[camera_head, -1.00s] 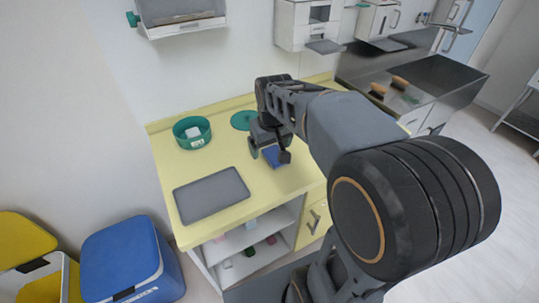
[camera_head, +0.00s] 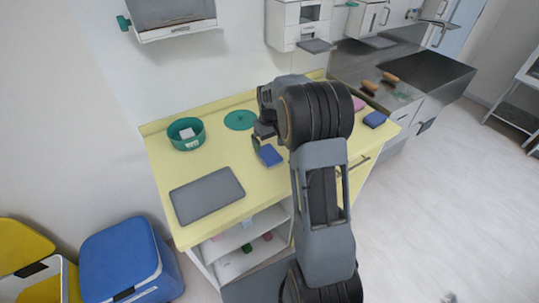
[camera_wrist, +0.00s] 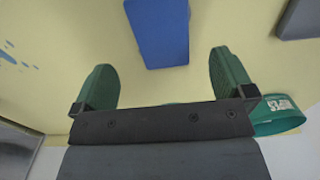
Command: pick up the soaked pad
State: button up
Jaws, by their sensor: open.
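A blue pad (camera_head: 270,155) lies on the yellow worktop (camera_head: 225,155), right of the grey tray; I cannot tell from its look whether it is soaked. My gripper (camera_head: 260,140) is beside it at its far side, partly hidden by my arm. In the wrist view, my gripper (camera_wrist: 163,75) is open and empty, with its two green fingers spread apart. There the blue pad (camera_wrist: 158,30) lies ahead of the gap between the fingers, its far end cut off by the frame. A second blue pad (camera_head: 375,119) lies at the worktop's right end.
The grey tray (camera_head: 207,195) lies in front. Blue marks (camera_wrist: 12,58) show on the worktop. A pink item (camera_head: 358,104) is near the second pad.

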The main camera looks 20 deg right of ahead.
aim_at(269, 153)
jog(key=shift+w+a+f+p, duration=0.1)
jog(key=shift+f+p, duration=0.5)
jog(key=shift+f, duration=2.4)
jog(key=c, duration=1.1)
jog(key=shift+r, duration=0.1)
